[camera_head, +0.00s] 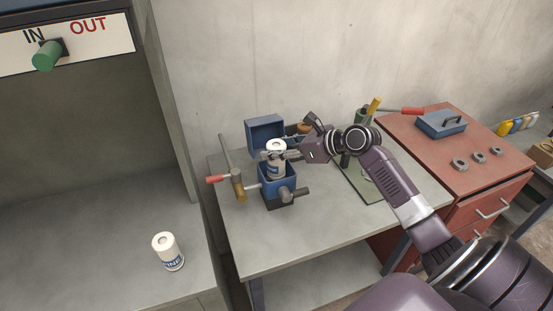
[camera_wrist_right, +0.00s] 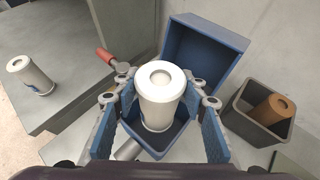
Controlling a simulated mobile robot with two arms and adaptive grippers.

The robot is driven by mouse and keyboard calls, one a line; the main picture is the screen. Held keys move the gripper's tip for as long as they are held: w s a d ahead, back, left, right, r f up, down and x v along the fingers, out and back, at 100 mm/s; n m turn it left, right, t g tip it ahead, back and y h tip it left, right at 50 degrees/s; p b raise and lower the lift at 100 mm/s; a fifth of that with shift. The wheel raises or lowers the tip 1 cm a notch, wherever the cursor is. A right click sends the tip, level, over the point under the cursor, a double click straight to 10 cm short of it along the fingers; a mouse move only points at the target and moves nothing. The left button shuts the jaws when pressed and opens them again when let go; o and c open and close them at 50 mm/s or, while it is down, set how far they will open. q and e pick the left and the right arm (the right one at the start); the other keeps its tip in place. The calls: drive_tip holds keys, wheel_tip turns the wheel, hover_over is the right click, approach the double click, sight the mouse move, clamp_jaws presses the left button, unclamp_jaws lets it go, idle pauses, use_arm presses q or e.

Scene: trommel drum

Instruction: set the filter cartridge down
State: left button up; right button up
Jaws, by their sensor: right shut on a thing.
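A white filter cartridge (camera_head: 276,164) with a dark band is upright between the fingers of my right gripper (camera_head: 286,155). In the right wrist view the cartridge (camera_wrist_right: 160,100) stands between the two blue-padded fingers of the gripper (camera_wrist_right: 165,92). It is directly above or partly inside an open blue housing (camera_head: 279,190); its lower end is hidden, so I cannot tell whether it touches the bottom. A second white cartridge (camera_head: 168,251), labelled along its side, stands upright on the grey surface at left. My left gripper is not in view.
A red cabinet (camera_head: 470,140) is at right. The bench front is clear.

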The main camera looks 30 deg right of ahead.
sight(284, 160)
drive_tip(key=shift+f, duration=2.25)
drive_tip(key=o, duration=1.3)
drive_tip(key=shift+f, duration=0.15)
drive_tip(key=shift+b+v, duration=0.75)
drive_tip(key=shift+v, duration=5.35)
drive_tip(key=shift+a, duration=0.1)
